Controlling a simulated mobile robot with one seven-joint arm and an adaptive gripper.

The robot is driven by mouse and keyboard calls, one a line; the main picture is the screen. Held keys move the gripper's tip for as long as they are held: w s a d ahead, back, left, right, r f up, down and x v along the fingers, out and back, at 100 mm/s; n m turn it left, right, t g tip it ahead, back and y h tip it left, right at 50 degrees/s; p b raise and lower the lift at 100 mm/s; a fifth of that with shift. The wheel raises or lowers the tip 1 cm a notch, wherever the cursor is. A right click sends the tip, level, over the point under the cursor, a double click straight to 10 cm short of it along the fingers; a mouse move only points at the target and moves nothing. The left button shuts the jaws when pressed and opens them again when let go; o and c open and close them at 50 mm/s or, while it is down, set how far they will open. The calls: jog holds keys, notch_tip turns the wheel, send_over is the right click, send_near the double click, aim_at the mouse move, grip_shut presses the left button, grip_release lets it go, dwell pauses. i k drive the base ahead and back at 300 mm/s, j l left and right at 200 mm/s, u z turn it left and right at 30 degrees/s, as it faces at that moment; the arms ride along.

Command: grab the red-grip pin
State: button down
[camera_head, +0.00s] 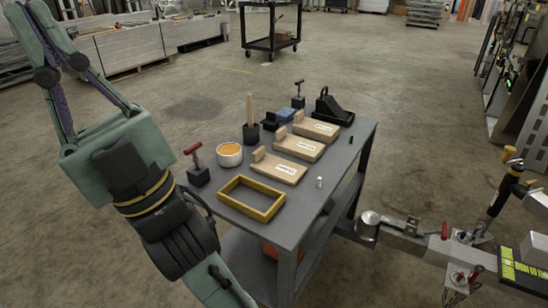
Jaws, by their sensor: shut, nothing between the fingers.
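A red-grip pin (195,152) with a T-shaped handle stands upright in a black block (199,176) at the left edge of the grey cart (226,207). Smaller red grips also show on the metal trailer hitch at right, one upright (445,230) and one lower down (461,278). My gripper (28,8) is at the upper left, pointing up and away from the cart. It is shut and empty, well apart from the red-grip pin.
The trailer hitch (410,242) stands close to the cart's right side. Behind, a black cart (272,43) stands on open floor.

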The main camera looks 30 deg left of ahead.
aim_at(193, 149)
jog(key=u, duration=1.3)
